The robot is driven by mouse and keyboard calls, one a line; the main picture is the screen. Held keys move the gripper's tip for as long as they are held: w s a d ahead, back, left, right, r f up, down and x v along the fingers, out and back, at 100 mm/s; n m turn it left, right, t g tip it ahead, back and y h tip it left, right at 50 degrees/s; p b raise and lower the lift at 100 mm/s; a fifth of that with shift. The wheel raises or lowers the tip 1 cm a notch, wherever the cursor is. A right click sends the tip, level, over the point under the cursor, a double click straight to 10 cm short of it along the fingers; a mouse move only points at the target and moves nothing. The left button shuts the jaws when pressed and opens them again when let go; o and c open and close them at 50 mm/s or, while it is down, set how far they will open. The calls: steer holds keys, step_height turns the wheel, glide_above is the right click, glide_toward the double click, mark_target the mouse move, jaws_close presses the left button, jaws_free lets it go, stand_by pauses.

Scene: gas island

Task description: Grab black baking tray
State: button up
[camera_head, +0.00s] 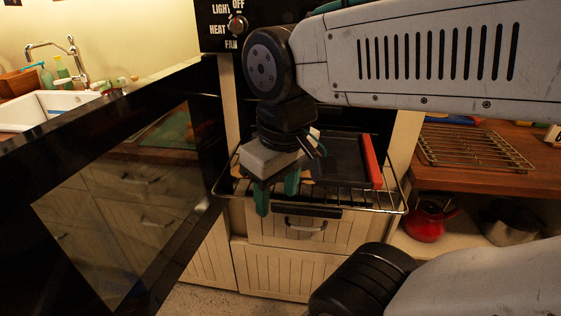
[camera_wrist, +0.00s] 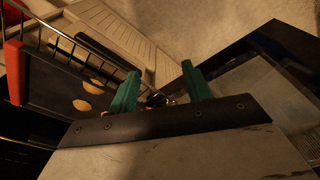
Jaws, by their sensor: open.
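The black baking tray (camera_head: 338,158) lies on the pulled-out wire oven rack (camera_head: 393,207), with a red edge (camera_head: 371,161) at its right end. In the wrist view the tray (camera_wrist: 58,92) is at the left, with several round tan pieces on it and its red edge (camera_wrist: 14,72) at the far left. My gripper (camera_head: 277,196) is open, its green fingers pointing down near the tray's left side. In the wrist view my gripper (camera_wrist: 160,85) has its fingers apart, with nothing held between them. My arm hides part of the tray in the head view.
The open oven door (camera_head: 110,190) stands at the left, close to my gripper. A wooden counter with a wire cooling rack (camera_head: 475,147) is at the right, above a red kettle (camera_head: 428,217) and a metal pot (camera_head: 510,222). Drawers (camera_head: 300,228) are below the oven.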

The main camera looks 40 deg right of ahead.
steer(key=w+d+n+h, duration=0.1)
steer(key=w+d+n, duration=0.3)
steer(key=w+n, duration=0.4)
steer(key=w+d+n+t+h, duration=0.1)
steer(key=w+d+n, duration=0.3)
steer(key=w+n, duration=0.4)
steer(key=w+d+n+h, duration=0.1)
steer(key=w+d+n, duration=0.3)
steer(key=w+n, duration=0.4)
steer(key=shift+f, duration=0.4)
steer(key=shift+w+d+f+n, duration=0.15)
steer(key=shift+w+d+n, duration=0.1)
steer(key=shift+n, duration=0.15)
steer(key=x, duration=0.8)
steer(key=shift+w+d+r, duration=0.2)
steer(key=shift+w+d, duration=0.05)
steer(key=shift+w, duration=0.05)
steer(key=shift+c, duration=0.3)
jaws_close()
